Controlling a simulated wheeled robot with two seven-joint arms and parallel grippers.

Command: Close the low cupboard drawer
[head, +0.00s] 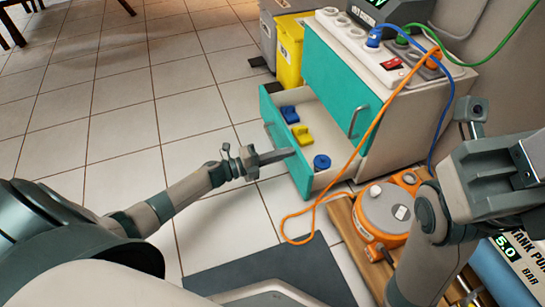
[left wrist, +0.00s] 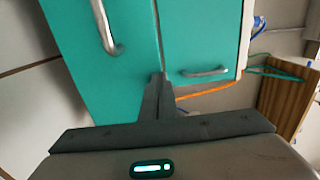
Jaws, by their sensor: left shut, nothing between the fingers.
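The low cupboard (head: 395,125) is white with teal fronts. Its low drawer (head: 280,142) is pulled open, showing its white inside with blue and yellow items. My left gripper (head: 292,153) is shut and empty, with its tips at the drawer's teal front; I cannot tell whether they touch it. In the left wrist view the shut fingers (left wrist: 158,88) lie over the edge of a large teal panel with a bar handle (left wrist: 105,25). Another teal front with a handle (left wrist: 205,71) is beyond. My right arm is at the right, and its fingers do not show.
An orange-and-grey round device (head: 388,210) sits on a wooden board beside the cupboard. A yellow bin (head: 290,52) stands behind.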

